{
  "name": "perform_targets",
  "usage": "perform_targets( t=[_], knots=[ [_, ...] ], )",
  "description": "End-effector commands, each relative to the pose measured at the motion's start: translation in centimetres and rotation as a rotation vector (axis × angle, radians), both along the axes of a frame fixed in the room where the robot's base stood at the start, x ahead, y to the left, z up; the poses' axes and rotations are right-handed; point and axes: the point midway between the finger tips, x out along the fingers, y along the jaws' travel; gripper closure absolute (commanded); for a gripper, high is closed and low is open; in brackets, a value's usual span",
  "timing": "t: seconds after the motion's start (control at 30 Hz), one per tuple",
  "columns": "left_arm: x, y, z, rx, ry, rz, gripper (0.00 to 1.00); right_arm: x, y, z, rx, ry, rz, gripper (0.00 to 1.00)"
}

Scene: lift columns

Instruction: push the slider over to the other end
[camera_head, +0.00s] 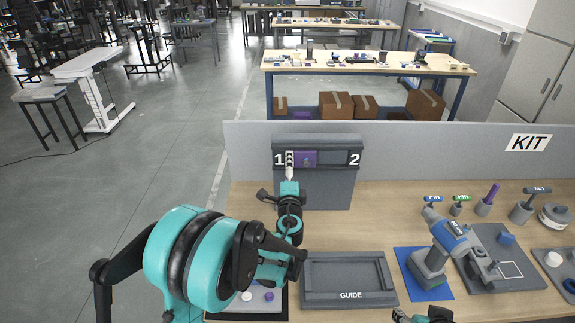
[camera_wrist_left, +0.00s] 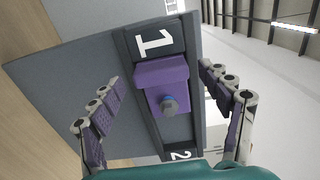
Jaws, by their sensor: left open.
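The slider is a purple block (camera_head: 309,159) with a round grey-blue knob, in a dark track on an upright grey panel (camera_head: 327,190). The track is marked 1 at the left and 2 at the right; the slider sits nearer the 1. It also shows in the left wrist view (camera_wrist_left: 160,74), just beside the 1, with bare track towards the 2. My left gripper (camera_head: 290,158) is in front of the slider's left part, hiding some of it. My right gripper (camera_head: 424,317) shows only partly at the bottom edge.
A GUIDE tray (camera_head: 347,258) lies on the table in front of the panel. A drill (camera_head: 437,255) stands on a blue mat to the right, near a grey fixture plate and several small tools. A grey divider (camera_head: 440,142) with a KIT sign runs behind.

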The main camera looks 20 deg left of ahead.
Motion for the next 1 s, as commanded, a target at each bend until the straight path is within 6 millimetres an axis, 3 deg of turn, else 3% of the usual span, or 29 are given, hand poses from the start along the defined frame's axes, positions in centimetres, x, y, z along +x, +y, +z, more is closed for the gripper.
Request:
perform_targets(
  t=[0.2,0.5,0.77,0.8,0.9,1.0],
  knots=[
    [2.1,0.7,0.0,-0.001,0.000,0.002,0.22,0.0,0.0,-0.3,0.000,0.000,0.000,0.43],
    [2.4,0.7,0.0,-0.001,0.000,0.001,0.22,0.0,0.0,-0.3,0.000,0.000,0.000,0.43],
    [2.4,0.8,0.0,-0.001,0.000,0.002,0.91,0.0,0.0,-0.3,0.000,0.000,0.000,0.43],
    [2.4,0.8,0.0,-0.001,0.000,0.002,0.95,0.0,0.0,-0.3,0.000,0.000,0.000,0.43],
    [2.6,0.3,0.0,-0.001,0.000,0.000,0.95,0.0,0.0,-0.4,0.000,0.000,0.000,0.43],
    [3.2,-1.6,0.0,-0.001,0.000,-0.003,0.95,0.0,0.0,-0.6,0.000,0.000,0.000,0.43]
  ],
)
